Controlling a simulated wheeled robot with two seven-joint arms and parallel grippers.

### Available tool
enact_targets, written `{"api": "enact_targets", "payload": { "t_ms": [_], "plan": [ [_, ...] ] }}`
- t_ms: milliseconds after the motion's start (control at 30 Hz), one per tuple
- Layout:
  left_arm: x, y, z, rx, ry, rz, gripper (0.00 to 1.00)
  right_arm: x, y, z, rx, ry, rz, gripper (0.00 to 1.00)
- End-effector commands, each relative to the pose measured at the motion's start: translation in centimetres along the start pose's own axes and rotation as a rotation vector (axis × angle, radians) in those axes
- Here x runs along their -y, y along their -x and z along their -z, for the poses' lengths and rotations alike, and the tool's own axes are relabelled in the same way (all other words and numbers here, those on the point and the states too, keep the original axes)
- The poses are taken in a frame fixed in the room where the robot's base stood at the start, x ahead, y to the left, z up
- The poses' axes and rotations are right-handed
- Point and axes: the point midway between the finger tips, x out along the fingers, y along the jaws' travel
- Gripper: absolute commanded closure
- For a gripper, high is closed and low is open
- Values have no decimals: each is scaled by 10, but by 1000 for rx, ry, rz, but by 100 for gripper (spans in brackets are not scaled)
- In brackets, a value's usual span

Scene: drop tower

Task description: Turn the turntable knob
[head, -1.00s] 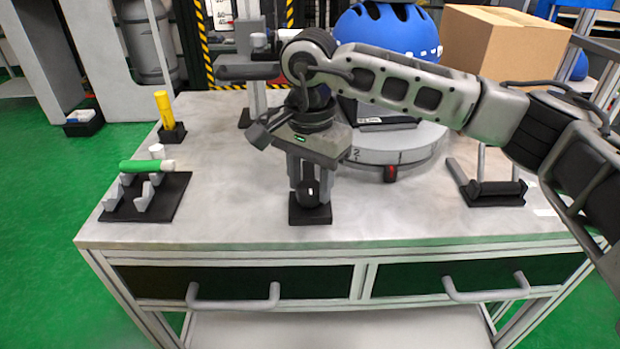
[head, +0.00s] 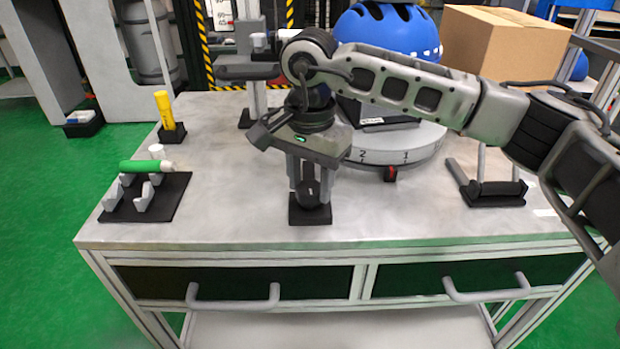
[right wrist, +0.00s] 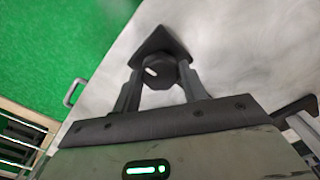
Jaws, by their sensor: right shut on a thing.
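The turntable knob (head: 313,195) is a black knob with a small white mark, on a square black base near the table's front edge. It also shows in the right wrist view (right wrist: 158,73). My right gripper (head: 308,182) points down over it and is shut on it, with one finger on each side in the right wrist view (right wrist: 162,80). The grey round turntable (head: 385,158) stands behind to the right, with numbers 2 and 1 on its rim. A small red and black marker (head: 390,174) sits at its front. My arm hides part of the turntable. My left gripper is not in view.
A blue helmet (head: 385,38) is above the turntable, behind my arm. A green cylinder (head: 143,166) lies on a black cradle at left, near a yellow upright piece (head: 163,108). A black-based holder (head: 493,192) stands at right. The table (head: 240,190) left of the knob is clear.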

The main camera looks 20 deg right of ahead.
Motion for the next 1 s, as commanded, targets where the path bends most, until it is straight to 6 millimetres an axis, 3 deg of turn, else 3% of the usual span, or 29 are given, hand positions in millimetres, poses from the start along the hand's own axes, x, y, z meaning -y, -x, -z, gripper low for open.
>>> {"api": "enact_targets", "payload": {
  "t_ms": [733,767,800,833,1000],
  "plan": [
    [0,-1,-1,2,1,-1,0,0,-1,-1,2,18,-3,80],
    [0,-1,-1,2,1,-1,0,0,-1,-1,2,18,-3,52],
    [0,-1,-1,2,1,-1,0,0,-1,-1,2,18,-3,41],
    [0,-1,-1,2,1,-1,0,0,-1,-1,2,18,-3,36],
    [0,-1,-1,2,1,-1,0,0,-1,0,1,17,-2,36]
  ]
}}
